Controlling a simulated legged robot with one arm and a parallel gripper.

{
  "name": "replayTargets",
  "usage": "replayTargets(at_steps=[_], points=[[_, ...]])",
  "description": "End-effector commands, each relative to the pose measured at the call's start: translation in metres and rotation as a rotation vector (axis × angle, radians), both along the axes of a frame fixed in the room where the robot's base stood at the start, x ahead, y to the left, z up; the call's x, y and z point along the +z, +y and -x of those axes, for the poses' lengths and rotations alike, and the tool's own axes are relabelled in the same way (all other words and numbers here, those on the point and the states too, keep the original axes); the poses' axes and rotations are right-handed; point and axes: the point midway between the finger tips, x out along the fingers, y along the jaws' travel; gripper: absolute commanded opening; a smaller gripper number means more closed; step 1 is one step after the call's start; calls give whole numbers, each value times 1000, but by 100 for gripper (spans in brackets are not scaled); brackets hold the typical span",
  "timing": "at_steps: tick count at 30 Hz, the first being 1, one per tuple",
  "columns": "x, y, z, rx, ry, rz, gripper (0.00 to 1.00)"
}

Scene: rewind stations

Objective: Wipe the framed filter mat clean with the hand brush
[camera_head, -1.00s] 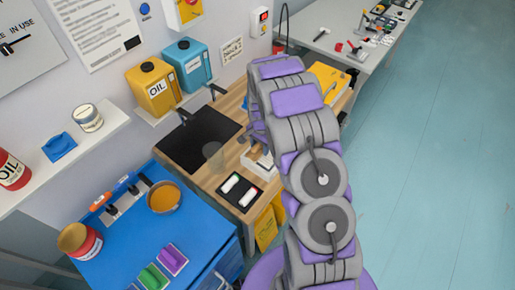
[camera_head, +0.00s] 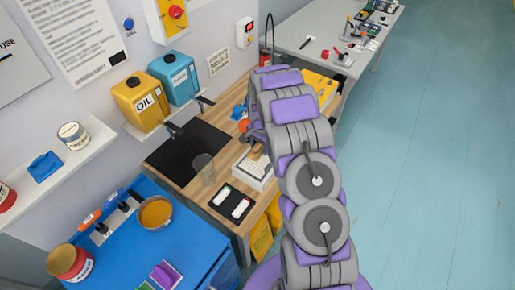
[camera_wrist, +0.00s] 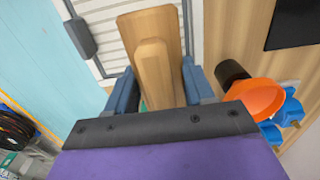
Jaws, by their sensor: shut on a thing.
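The framed filter mat (camera_head: 262,184) is a pale, ribbed panel in a frame on the wooden bench. It also shows in the wrist view (camera_wrist: 108,35), partly hidden behind the brush. The hand brush (camera_wrist: 150,60) has a wooden body and handle. My gripper (camera_wrist: 160,88) is shut on it, with a blue-grey finger on each side. The brush (camera_head: 257,152) is over the mat's far part in the head view. Its bristles are hidden, so I cannot tell whether they touch the mat. Any dirt on the mat is too small to make out.
A black tray with two white pieces (camera_head: 232,201) lies left of the mat. A clear cup (camera_head: 204,168) and a black mat (camera_head: 190,150) are farther left. An orange object with blue parts (camera_wrist: 258,98) lies beside the brush. Blue floor on the right is free.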

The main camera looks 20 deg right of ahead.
Motion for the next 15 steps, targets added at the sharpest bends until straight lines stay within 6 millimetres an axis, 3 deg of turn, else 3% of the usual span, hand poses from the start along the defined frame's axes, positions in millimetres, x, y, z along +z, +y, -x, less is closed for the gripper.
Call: replayTargets(at_steps=[15], points=[[-2,27,18,0,-1,-1,28]])
